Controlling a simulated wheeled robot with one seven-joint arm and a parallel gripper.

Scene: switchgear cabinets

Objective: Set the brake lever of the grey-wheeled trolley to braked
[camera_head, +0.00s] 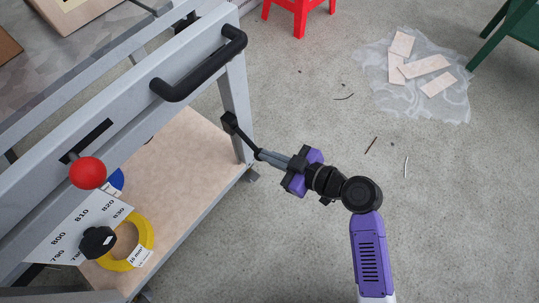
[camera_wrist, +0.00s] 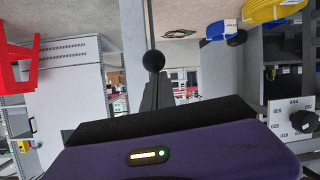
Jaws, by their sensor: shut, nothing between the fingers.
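The trolley (camera_head: 215,55) has a grey frame and fills the left of the head view. A black lever (camera_head: 243,136) juts from a black block on its near-right leg, down and right to a small ball end. This looks like the brake lever; its setting cannot be told. My gripper (camera_head: 262,156) is shut and empty, its tips at or very near the ball. Contact cannot be told. In the wrist view the black ball (camera_wrist: 153,60) is just beyond my fingers (camera_wrist: 150,95). The wheels are mostly hidden, so their colour is unclear.
A black push handle (camera_head: 200,65) and a red-knobbed lever (camera_head: 88,172) are on the trolley. A yellow reel (camera_head: 148,235) and a dial plate (camera_head: 70,235) are at lower left. A red stool (camera_head: 298,15) and a plastic sheet with tiles (camera_head: 415,75) stand behind. The right floor is mostly clear.

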